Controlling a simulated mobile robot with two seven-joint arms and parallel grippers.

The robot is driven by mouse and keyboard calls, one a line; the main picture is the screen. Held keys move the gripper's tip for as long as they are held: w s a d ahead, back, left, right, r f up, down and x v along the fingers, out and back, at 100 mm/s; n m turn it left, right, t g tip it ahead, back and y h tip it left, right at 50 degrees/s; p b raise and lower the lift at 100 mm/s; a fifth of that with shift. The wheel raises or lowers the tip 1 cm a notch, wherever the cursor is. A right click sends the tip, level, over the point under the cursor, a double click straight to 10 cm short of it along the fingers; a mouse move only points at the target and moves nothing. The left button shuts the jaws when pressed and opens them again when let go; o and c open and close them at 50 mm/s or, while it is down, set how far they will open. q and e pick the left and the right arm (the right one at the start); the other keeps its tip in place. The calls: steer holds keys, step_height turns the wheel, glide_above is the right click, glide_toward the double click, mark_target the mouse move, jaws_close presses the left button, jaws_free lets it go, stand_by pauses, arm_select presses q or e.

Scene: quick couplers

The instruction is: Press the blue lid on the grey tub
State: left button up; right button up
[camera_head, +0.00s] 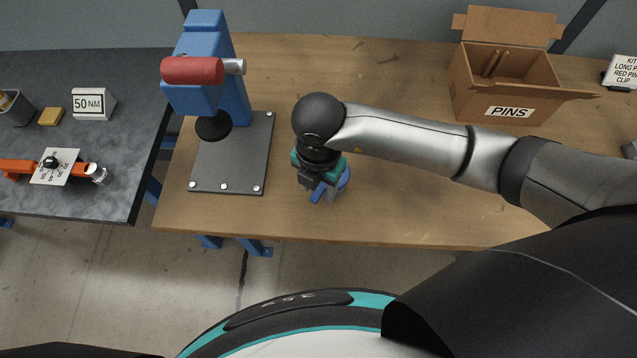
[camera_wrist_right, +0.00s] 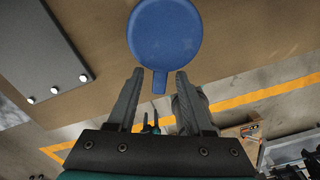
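The blue lid (camera_wrist_right: 165,35) is round with a short tab, and the right wrist view looks onto its top. In the head view the lid (camera_head: 344,178) is partly hidden behind my right gripper (camera_head: 324,194), which points down near the table's front edge. In the wrist view my right gripper (camera_wrist_right: 160,73) is open. Its fingertips stand on either side of the tab, with gaps between. I cannot make out the grey tub, nor tell whether it is under the lid.
A black-grey plate (camera_head: 230,170) with a blue stand (camera_head: 205,75) and red-handled tool (camera_head: 192,71) is left of the gripper. An open PINS box (camera_head: 510,90) stands at the back right.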

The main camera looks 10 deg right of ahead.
steer(key=shift+o, duration=0.3)
step_height(320, 180, up, 15)
steer(key=p, duration=0.1)
steer(key=shift+r, duration=0.15)
stand_by(0.6)
